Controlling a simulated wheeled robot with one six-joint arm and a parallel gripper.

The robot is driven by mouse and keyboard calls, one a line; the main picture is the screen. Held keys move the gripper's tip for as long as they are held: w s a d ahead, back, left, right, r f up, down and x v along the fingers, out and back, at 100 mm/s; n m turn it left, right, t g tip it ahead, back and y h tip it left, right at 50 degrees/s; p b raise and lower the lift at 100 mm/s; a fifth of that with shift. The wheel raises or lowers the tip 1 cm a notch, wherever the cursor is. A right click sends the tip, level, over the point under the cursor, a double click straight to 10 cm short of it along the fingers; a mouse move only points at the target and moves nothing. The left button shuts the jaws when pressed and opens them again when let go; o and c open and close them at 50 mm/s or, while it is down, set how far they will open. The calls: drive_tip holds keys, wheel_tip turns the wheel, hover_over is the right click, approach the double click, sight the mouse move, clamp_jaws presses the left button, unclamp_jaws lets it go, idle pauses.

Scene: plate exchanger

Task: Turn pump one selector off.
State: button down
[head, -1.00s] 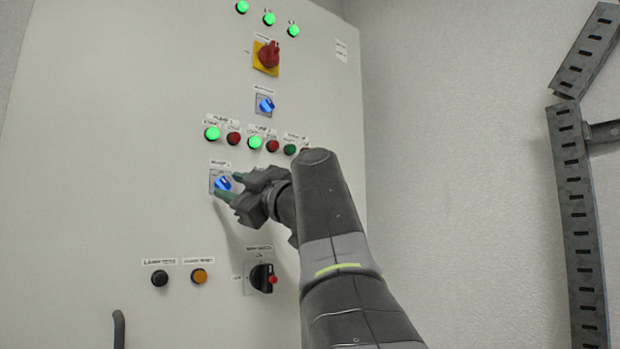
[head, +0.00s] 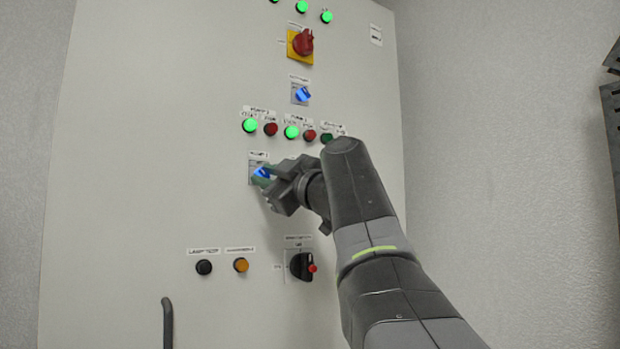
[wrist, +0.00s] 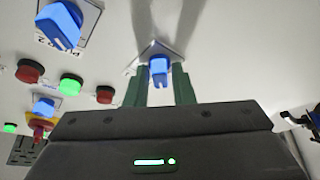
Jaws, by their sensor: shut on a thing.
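A blue selector (head: 261,172) sits on the grey cabinet panel below the row of green and red lights; its label is too small to read surely. My gripper (head: 264,176) has its green fingers on either side of this knob and is shut on it. In the wrist view the blue knob (wrist: 158,66) shows between the two green fingers (wrist: 160,84). Its handle points toward my gripper's palm there. A second blue selector (wrist: 61,25), with a label that seems to read PUMP 2, is at the wrist view's upper left; my arm hides it in the head view.
Above are a red-on-yellow switch (head: 303,42) and another blue selector (head: 302,95). Below are a black button (head: 204,267), an orange button (head: 241,265) and a black rotary switch (head: 301,266). A dark handle (head: 167,322) is at lower left.

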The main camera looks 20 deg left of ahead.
drive_tip(key=shift+f+m, duration=0.15)
drive_tip(key=shift+m, duration=0.15)
drive_tip(key=m+t, duration=0.1)
drive_tip(key=m, duration=0.2)
drive_tip(key=m+t+b, duration=0.1)
drive_tip(key=m+t, duration=0.1)
drive_tip(key=m, duration=0.1)
drive_tip(key=m+t+h, duration=0.1)
drive_tip(key=m, duration=0.1)
drive_tip(key=shift+s+a+m+t+b, duration=0.15)
drive_tip(key=shift+m+t+b, duration=0.15)
drive_tip(key=shift+m+b, duration=0.1)
drive_tip(key=shift+m+t+h+p, duration=0.5)
drive_tip(key=shift+m+t+p, duration=0.15)
drive_tip(key=shift+m, duration=0.95)
drive_tip(key=c, duration=1.4)
unclamp_jaws()
drive_tip(key=shift+c, duration=0.2)
